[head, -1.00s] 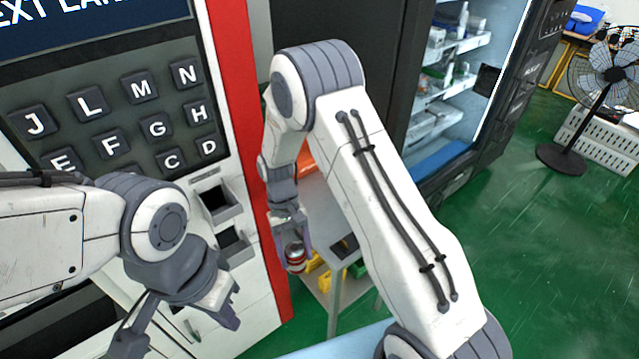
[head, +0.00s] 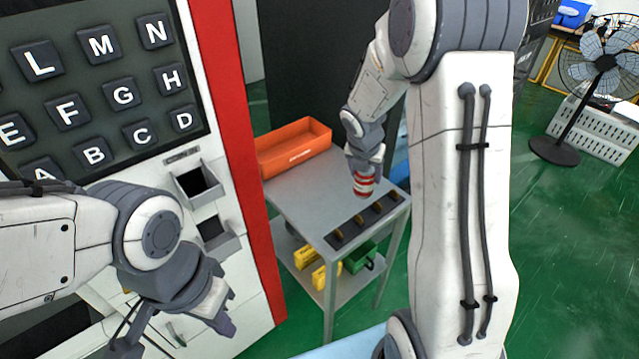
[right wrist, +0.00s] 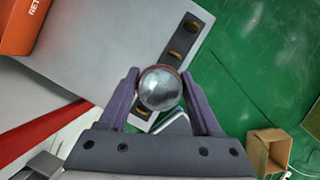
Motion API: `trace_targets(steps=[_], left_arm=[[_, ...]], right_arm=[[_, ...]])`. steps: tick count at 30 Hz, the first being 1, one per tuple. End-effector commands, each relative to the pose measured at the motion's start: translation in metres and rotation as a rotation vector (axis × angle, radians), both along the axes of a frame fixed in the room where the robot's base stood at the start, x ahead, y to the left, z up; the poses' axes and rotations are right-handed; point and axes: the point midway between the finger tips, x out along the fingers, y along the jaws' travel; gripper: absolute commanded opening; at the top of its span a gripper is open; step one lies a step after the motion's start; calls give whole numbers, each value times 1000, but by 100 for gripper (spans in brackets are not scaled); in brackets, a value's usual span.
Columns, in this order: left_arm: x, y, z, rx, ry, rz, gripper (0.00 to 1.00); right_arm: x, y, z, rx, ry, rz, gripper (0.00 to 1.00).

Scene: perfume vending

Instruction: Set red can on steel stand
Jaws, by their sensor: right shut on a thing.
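The red can (head: 364,186), with a pale band, hangs below my right gripper (head: 365,172) in the head view. The right wrist view shows the can's round silver top (right wrist: 159,88) between the two purple fingers of the right gripper (right wrist: 160,97), which is shut on it. The steel stand (head: 297,197) is a grey table with a lower shelf. The can appears over its top, near the dark strip; I cannot tell whether it touches. My left gripper (head: 220,310) is in front of the machine, apart from the can; its jaw opening is unclear.
An orange bin (head: 294,146) sits at the stand's back left. A dark strip (head: 366,220) with several brass-coloured pieces lies along its front edge. Yellow bins (head: 306,256) and a green bin (head: 360,257) are below. The keypad machine's red edge (head: 232,150) borders the left side.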

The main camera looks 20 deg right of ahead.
Motion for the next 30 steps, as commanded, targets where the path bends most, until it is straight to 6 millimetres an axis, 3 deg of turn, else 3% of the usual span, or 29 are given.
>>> trace_targets(steps=[5, 18, 23, 30], left_arm=[[0, 0, -5, 0, 0, 0, 0], [0, 0, -12, 0, 0, 0, 0], [0, 0, -12, 0, 0, 0, 0], [0, 0, -19, 0, 0, 0, 0]], right_arm=[[10, 10, -10, 0, 2, 32, 0], [68, 80, -63, 0, 1, 29, 0], [74, 88, -70, -1, 2, 26, 0], [74, 88, -104, -1, 4, 26, 0]])
